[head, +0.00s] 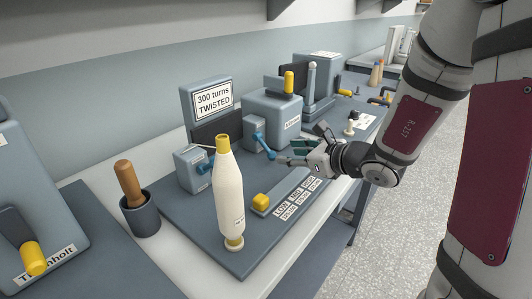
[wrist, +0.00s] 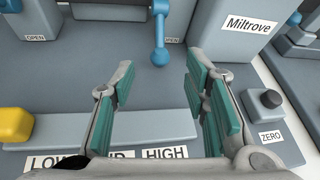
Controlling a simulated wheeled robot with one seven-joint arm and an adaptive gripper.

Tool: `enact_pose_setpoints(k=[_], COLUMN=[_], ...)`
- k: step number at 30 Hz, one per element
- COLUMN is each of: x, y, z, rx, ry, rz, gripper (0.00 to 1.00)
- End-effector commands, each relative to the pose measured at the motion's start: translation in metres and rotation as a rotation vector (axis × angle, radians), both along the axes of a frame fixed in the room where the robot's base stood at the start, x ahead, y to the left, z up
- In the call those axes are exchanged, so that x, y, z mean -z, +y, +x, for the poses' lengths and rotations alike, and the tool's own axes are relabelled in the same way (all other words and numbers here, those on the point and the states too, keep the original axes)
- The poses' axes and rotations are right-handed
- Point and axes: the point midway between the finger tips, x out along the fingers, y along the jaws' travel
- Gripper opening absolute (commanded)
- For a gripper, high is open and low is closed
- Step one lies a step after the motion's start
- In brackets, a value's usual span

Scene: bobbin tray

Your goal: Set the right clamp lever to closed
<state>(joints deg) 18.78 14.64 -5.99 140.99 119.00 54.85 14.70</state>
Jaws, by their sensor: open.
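The right clamp lever (head: 264,146) is a blue arm with a round ball end on a grey clamp block (head: 254,129). I see no contact. The left clamp lever (head: 204,168) is also blue and shows at the upper left of the wrist view (wrist: 10,5).
A white bobbin (head: 229,190) with a yellow top stands at the front. A yellow slider knob (head: 261,201) sits at the LOW end of a scale, left of my gripper. A ZERO button (wrist: 270,99) is to the right. A grey Miltrove housing (wrist: 228,30) stands right of the lever.

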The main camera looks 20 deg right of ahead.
Motion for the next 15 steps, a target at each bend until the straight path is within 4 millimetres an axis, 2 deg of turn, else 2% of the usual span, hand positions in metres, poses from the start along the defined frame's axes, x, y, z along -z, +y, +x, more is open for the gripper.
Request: enact_pose_setpoints(k=[9, 15], x=[0.025, 0.034], y=[0.026, 0.036], z=[0.052, 0.074], rx=[-0.003, -0.004], ry=[0.0, -0.001], rz=[-0.001, 0.0], gripper=[0.42, 0.42])
